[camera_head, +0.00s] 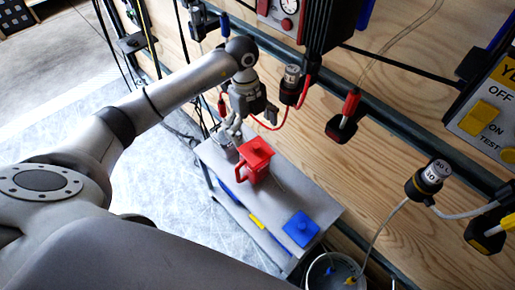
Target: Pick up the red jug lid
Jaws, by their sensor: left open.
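The red jug (254,164) stands on the grey bench below the wall, with its handle toward the left. Its red lid (256,150) sits on top of the jug. My left gripper (235,131) is open and points down just to the upper left of the lid. I see no clear contact between the fingers and the lid, and the gap is hard to judge. My right gripper is not in view.
The grey bench (308,192) also bears a blue square item (301,228). A bucket (335,270) stands at the bench's near end. The wooden wall (420,110) carries hanging cables, red-and-black connectors and a yellow switch panel (490,110) close to my arm's right.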

